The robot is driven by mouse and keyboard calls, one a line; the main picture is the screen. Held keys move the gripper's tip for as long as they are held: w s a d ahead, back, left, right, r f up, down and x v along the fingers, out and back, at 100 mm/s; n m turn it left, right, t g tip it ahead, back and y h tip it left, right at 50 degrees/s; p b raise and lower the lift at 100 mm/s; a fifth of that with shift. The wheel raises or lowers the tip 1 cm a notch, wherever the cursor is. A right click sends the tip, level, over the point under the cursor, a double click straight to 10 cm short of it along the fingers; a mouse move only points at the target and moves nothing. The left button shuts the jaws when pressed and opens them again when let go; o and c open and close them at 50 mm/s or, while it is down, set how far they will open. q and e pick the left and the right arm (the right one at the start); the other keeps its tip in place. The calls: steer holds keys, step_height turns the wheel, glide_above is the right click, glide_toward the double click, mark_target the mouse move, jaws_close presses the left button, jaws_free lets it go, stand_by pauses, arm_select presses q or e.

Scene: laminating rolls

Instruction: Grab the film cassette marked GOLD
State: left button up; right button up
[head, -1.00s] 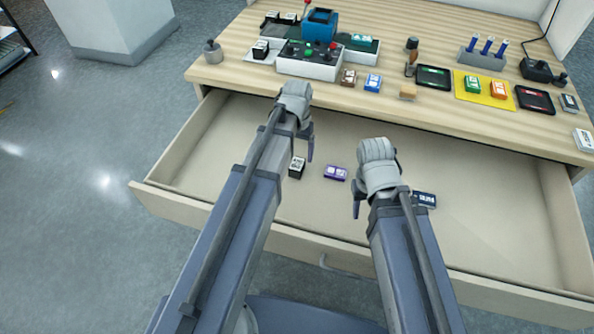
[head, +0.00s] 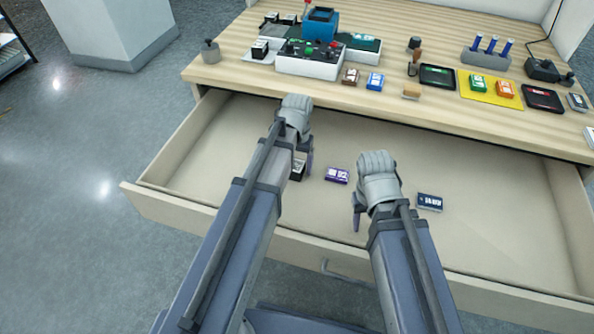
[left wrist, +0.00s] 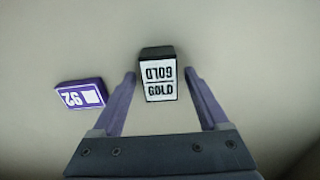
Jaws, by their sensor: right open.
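The black-and-white cassette marked GOLD (left wrist: 158,80) lies in the open drawer. In the left wrist view it sits between the two fingertips of my left gripper (left wrist: 160,75), with a small gap on each side. The left gripper is open. In the head view my left gripper (head: 305,165) is over the GOLD cassette (head: 298,171) and hides part of it. My right gripper (head: 362,208) is open and empty above the drawer, right of the purple cassette; its fingers are partly hidden.
A purple cassette (head: 337,175) lies in the drawer right of the GOLD one; it also shows in the left wrist view (left wrist: 79,95). A dark navy cassette (head: 429,202) lies further right. The desk top (head: 230,72) behind holds a control box, trays and several cassettes.

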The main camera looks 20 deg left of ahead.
mark_target(297, 165)
arm_select(q)
jaws_close()
stand_by(0.4)
steer(key=shift+r, duration=0.15)
arm_select(e)
steer(key=shift+r, duration=0.15)
arm_select(q)
step_height(297, 165, up, 10)
steer(key=p, duration=1)
arm_select(e)
step_height(297, 165, up, 10)
